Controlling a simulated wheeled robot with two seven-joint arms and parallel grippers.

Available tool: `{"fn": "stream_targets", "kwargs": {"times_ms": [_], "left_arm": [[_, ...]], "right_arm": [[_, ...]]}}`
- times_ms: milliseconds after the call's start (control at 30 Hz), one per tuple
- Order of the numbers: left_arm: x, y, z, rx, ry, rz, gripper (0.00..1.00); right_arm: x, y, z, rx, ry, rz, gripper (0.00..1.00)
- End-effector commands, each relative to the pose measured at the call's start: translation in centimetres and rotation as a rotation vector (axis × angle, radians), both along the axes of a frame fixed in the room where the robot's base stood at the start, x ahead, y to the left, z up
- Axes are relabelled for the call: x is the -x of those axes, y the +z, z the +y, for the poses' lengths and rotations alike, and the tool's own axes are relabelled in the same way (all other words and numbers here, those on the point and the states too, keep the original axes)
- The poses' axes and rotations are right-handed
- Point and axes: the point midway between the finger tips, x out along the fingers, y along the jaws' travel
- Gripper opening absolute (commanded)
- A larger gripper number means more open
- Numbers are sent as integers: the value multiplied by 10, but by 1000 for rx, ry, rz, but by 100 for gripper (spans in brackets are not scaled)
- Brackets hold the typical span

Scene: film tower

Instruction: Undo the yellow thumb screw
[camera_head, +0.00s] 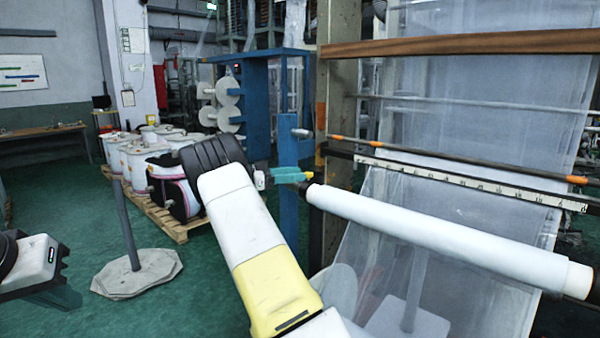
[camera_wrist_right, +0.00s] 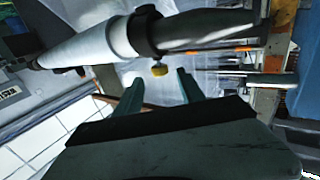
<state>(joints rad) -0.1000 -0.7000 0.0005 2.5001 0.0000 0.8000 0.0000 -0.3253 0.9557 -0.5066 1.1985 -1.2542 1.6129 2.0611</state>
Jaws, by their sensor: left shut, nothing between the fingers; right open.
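The yellow thumb screw (camera_wrist_right: 160,70) sticks out of a black collar (camera_wrist_right: 143,36) near the end of the white roll (camera_wrist_right: 85,47) in the right wrist view. The roll (camera_head: 430,232) also shows in the head view, lying across the film frame. My right gripper (camera_head: 292,176) is at the roll's left end. Its fingers (camera_wrist_right: 159,84) are open, with the screw in line between their tips, slightly beyond them. I see no contact with the screw. My left gripper (camera_head: 62,297) is low at the left edge, shut and empty, far from the roll.
A grey post on a stone-like base (camera_head: 137,273) stands on the green floor between my arms. Behind are a pallet (camera_head: 155,215) with white drums and a blue post (camera_head: 290,150). A dark rod (camera_head: 450,160) and a ruler bar (camera_head: 480,184) run above the roll.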

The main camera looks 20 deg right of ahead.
Motion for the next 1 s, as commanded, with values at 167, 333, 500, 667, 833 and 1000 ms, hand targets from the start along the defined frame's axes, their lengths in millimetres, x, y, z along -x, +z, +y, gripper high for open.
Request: {"fn": "stream_targets", "kwargs": {"times_ms": [167, 333, 500, 667, 833, 1000], "left_arm": [[0, 0, 0, 1, 1, 0, 0], [0, 0, 0, 1, 1, 0, 0], [0, 0, 0, 0, 0, 0, 0], [0, 0, 0, 0, 0, 0, 0], [0, 0, 0, 0, 0, 0, 0], [0, 0, 0, 0, 0, 0, 0]], "right_arm": [[1, 1, -17, 15, 0, -11, 47], [7, 0, -45, 13, -1, -9, 47], [10, 0, -66, 12, 1, -9, 47], [12, 0, -74, 12, 2, -9, 47], [12, 0, -75, 12, 2, -9, 47], [12, 0, -75, 12, 2, -8, 27]]}}
